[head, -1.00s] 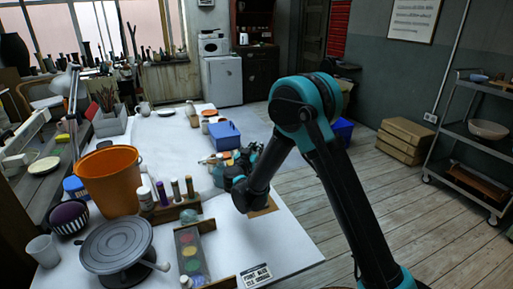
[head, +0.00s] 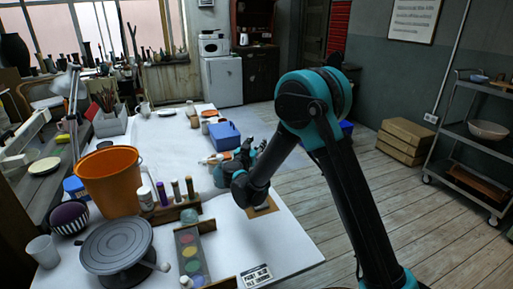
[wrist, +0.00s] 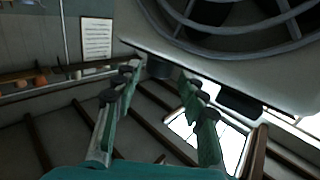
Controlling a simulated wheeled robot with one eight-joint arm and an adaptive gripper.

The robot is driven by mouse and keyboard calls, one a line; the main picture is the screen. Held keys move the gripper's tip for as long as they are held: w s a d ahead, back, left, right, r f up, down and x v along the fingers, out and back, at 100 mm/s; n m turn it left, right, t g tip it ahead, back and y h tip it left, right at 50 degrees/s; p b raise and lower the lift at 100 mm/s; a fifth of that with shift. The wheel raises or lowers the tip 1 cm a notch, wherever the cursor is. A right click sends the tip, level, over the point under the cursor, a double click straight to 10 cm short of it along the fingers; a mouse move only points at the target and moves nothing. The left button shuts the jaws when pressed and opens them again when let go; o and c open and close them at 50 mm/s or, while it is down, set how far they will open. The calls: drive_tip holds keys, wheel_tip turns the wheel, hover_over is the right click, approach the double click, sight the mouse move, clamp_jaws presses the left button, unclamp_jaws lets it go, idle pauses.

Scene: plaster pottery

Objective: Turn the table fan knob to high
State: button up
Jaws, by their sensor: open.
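The table fan (wrist: 250,68) fills the upper right of the wrist view, with its round dark grille and pale casing seen close up. A dark round knob (wrist: 158,68) sticks out from the casing's lower edge, beyond and roughly between my fingertips. I cannot tell its setting, or whether a finger touches it. My gripper (wrist: 160,80) is open, with its two teal fingers apart and nothing held. In the head view my gripper (head: 252,152) is over the white table's right side, partly hidden by my arm. I cannot clearly make out the fan there.
A second dark block (wrist: 240,103) juts from the casing, right of the fingers. On the white table (head: 245,235) stand a blue box (head: 222,136), an orange bucket (head: 110,180), a turntable (head: 117,245) and a paint rack (head: 190,255).

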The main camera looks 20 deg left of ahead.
wheel_tip(320, 180, up, 8)
drive_tip(key=shift+f, duration=0.15)
idle(0.3)
drive_tip(key=s+d+r+n+y, duration=0.1)
drive_tip(key=d+r+n+y, duration=0.5)
drive_tip(key=d+r+y, duration=0.4)
drive_tip(key=s+d+f+m+g+h, duration=0.2)
drive_tip(key=s+d+f+g+h, duration=0.2)
drive_tip(key=s+d+f, duration=1)
drive_tip(key=s+d+f+m+g+h, duration=0.3)
drive_tip(key=s+d+f+g, duration=0.6)
drive_tip(key=s+d+f, duration=0.6)
drive_tip(key=s+d+h, duration=0.1)
drive_tip(key=s+d, duration=0.1)
drive_tip(key=d, duration=0.2)
drive_tip(key=shift+s+d+f+g+h, duration=0.2)
drive_tip(key=shift+s+d+g+h, duration=0.1)
drive_tip(key=shift+s+g+h, duration=0.1)
